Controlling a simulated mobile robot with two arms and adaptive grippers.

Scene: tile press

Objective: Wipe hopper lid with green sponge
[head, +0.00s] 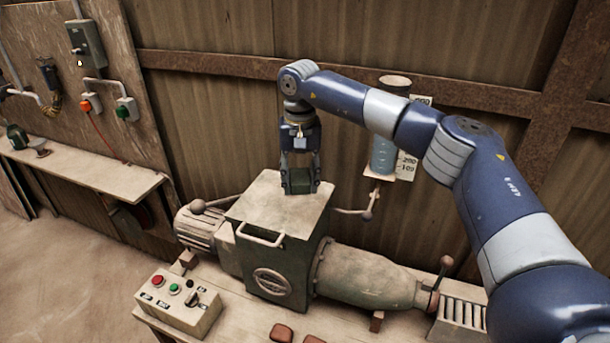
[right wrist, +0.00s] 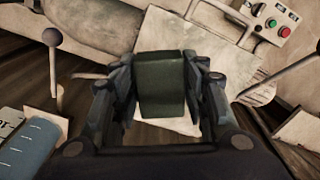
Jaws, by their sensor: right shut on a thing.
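The hopper lid (head: 268,207) is the pale flat top of the green press housing, with a handle at its front edge; it also shows in the right wrist view (right wrist: 170,40). My right gripper (head: 300,188) is over the far right part of the lid, pointing down. It is shut on the green sponge (right wrist: 162,84), a dark green block between its two fingers. The sponge is low at the lid; whether it touches the surface I cannot tell. My left gripper is not in view.
A control box (head: 180,303) with red and green buttons stands front left of the press. A clear cylinder with blue liquid (head: 384,155) stands behind, right of the gripper. Levers with ball knobs stick out around the press. Two brown tiles (head: 282,332) lie at the front edge.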

